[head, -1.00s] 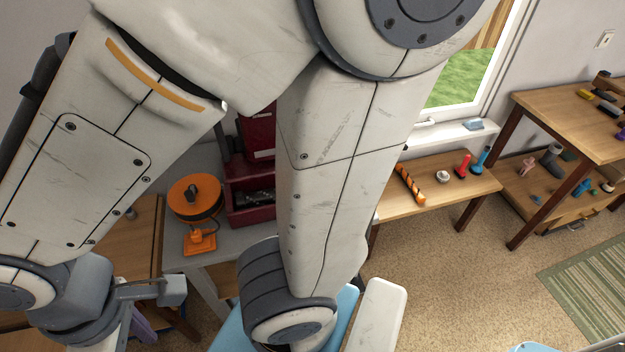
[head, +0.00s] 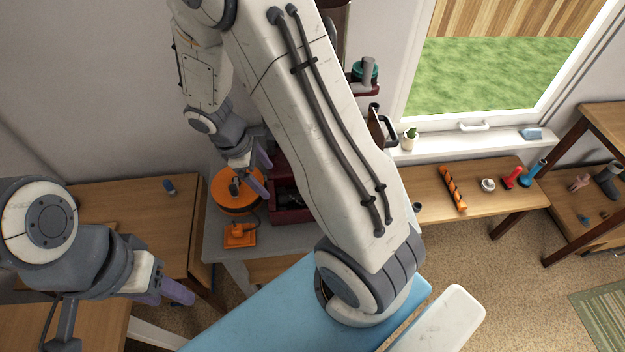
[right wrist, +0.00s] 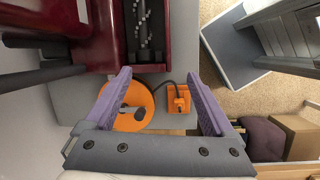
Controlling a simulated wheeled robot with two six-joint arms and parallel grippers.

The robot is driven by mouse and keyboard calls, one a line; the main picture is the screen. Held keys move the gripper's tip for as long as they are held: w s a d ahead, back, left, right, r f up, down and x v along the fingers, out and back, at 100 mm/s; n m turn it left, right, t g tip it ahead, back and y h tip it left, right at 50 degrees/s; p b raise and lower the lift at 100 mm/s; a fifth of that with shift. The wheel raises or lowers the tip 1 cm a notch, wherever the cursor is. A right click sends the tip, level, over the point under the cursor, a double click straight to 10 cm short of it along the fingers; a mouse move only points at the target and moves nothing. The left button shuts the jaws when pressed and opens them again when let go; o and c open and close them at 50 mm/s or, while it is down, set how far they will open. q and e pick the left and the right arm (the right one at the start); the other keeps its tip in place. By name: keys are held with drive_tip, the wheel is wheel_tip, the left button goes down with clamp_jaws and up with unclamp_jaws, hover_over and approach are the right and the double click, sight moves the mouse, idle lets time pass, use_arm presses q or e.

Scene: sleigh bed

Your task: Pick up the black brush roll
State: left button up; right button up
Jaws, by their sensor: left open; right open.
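I cannot clearly pick out the black brush roll. Dark, long, ribbed pieces (right wrist: 143,28) lie in the dark red bin (right wrist: 115,35) at the top of the right wrist view, and one of them may be it. In the head view the bin (head: 293,214) is partly hidden behind my arm. My right gripper (head: 258,172) is open and empty, above the orange round reel and beside the bin. Its two purple fingers (right wrist: 158,82) show apart in the right wrist view. My left gripper (head: 168,293) is open and empty at the lower left, over the wooden tables.
An orange reel (head: 232,202) and orange block (head: 240,235) stand on the grey table (head: 217,245). My arm blocks the middle of the head view.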

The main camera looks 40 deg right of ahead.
drive_tip(key=d+f, duration=0.3)
drive_tip(key=f, duration=0.1)
drive_tip(key=d+f+n+g+p, duration=0.1)
drive_tip(key=d+f, duration=0.2)
drive_tip(key=d, duration=0.1)
drive_tip(key=d+f+n, duration=0.1)
drive_tip(key=d+f, duration=0.3)
drive_tip(key=shift+s+d+f+h+p, duration=0.15)
drive_tip(key=shift+s+f+h+p, duration=0.15)
drive_tip(key=shift+f+p, duration=0.1)
drive_tip(key=p+x, duration=0.1)
drive_tip(key=x, duration=0.4)
drive_tip(key=shift+w+a+p, duration=0.1)
drive_tip(key=shift+a+p, duration=0.1)
drive_tip(key=shift+p, duration=0.2)
drive_tip(key=shift+d+f, duration=0.15)
drive_tip(key=shift+f, duration=0.4)
clamp_jaws()
